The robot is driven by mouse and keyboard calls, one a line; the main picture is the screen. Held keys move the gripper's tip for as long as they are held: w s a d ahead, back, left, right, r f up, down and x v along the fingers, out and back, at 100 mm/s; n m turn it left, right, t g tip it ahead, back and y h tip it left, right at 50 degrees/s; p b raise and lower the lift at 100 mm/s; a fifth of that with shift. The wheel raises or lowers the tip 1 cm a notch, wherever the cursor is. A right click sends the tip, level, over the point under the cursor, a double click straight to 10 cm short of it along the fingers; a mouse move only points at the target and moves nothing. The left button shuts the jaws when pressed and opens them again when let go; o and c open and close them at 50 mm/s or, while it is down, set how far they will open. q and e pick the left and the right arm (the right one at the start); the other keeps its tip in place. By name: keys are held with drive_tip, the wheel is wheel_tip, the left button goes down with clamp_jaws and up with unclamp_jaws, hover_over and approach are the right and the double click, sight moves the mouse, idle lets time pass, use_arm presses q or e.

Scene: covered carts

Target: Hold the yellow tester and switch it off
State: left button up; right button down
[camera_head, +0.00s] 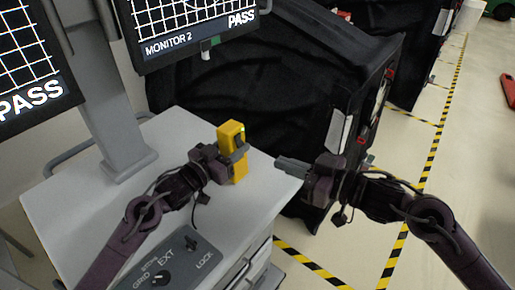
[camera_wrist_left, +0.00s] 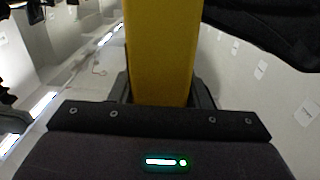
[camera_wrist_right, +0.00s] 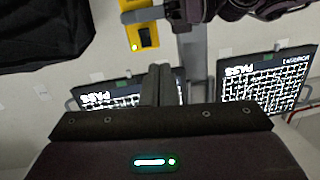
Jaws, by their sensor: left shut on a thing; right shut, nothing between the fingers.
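The yellow tester (camera_head: 228,131) is upright above the right part of the white cart top. In the left wrist view the tester's yellow side (camera_wrist_left: 160,45) rises between the fingers. In the right wrist view the tester (camera_wrist_right: 131,32) shows a dark switch (camera_wrist_right: 149,38) and a lit lamp. My right gripper (camera_head: 279,163) is shut and empty, to the right of the tester, pointing at it with a gap. I cannot tell whether the tester's base touches the cart.
The white cart (camera_head: 95,215) carries a monitor stand (camera_head: 118,150) and a grey control panel (camera_head: 170,265) with knobs. Two screens showing PASS (camera_head: 195,30) hang above. A black covered cart (camera_head: 270,90) stands behind. Striped floor tape (camera_head: 425,170) runs at the right.

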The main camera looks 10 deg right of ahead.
drive_tip(key=shift+s+d+f+t+y, duration=0.2)
drive_tip(key=shift+d+f+t, duration=0.25)
drive_tip(key=shift+d+t, duration=0.35)
drive_tip(key=shift+s+d+f+t+y, duration=0.2)
drive_tip(key=shift+d+f+t, duration=0.3)
drive_tip(key=shift+t, duration=0.4)
drive_tip(key=shift+w+r, duration=0.1)
approach(239, 139)
wheel_tip(239, 139, up, 3)
drive_tip(key=w+a, duration=0.1)
drive_tip(key=w, duration=0.1)
drive_tip(key=shift+w+a+f, duration=0.45)
drive_tip(key=shift+a, duration=0.15)
drive_tip(key=shift+w+a+f, duration=0.4)
drive_tip(key=shift+w+a, duration=0.05)
drive_tip(key=shift+a, duration=0.2)
drive_tip(key=shift+w+a+f, duration=0.25)
drive_tip(key=shift+a+f, duration=0.05)
